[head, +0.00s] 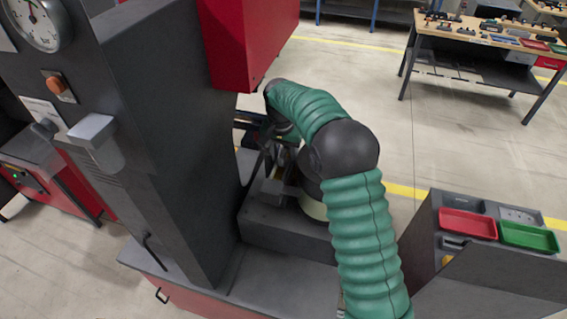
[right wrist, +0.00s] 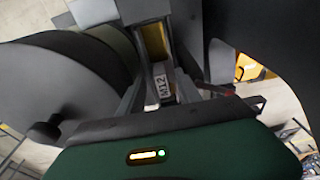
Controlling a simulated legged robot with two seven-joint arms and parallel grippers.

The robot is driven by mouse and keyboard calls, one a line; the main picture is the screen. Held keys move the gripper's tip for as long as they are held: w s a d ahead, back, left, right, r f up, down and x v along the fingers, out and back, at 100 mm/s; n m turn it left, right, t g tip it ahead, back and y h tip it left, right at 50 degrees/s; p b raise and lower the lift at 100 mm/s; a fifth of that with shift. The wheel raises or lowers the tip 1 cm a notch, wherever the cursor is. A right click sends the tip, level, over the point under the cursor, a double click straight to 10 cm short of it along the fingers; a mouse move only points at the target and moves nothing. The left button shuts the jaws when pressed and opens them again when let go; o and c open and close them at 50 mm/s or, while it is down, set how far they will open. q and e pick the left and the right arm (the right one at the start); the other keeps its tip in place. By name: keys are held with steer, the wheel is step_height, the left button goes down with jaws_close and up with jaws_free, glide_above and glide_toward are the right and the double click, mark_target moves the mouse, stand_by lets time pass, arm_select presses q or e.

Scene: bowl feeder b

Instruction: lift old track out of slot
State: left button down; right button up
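A pale piece with the label "M12" (right wrist: 161,86), which looks like the track, shows in the right wrist view. A yellowish strip (right wrist: 154,42) lies just beyond it. Grey parts stand close on both sides of the label; I cannot tell which are my fingertips or whether they touch it. In the head view my right arm reaches over the dark machine base, with my right gripper (head: 260,152) low beside the column. The gripper and my forearm hide most of the track and slot. My left gripper is not in view.
A dark column with a gauge (head: 37,22) stands at left, with a red housing (head: 245,45) above the work spot. A round dark bowl (right wrist: 62,85) is close at left in the wrist view. Red (head: 467,225) and green (head: 529,238) trays sit at right.

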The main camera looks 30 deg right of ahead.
steer(key=shift+w+a+f, duration=0.1)
steer(key=shift+a+f, duration=0.05)
steer(key=shift+a, duration=0.1)
jaws_close()
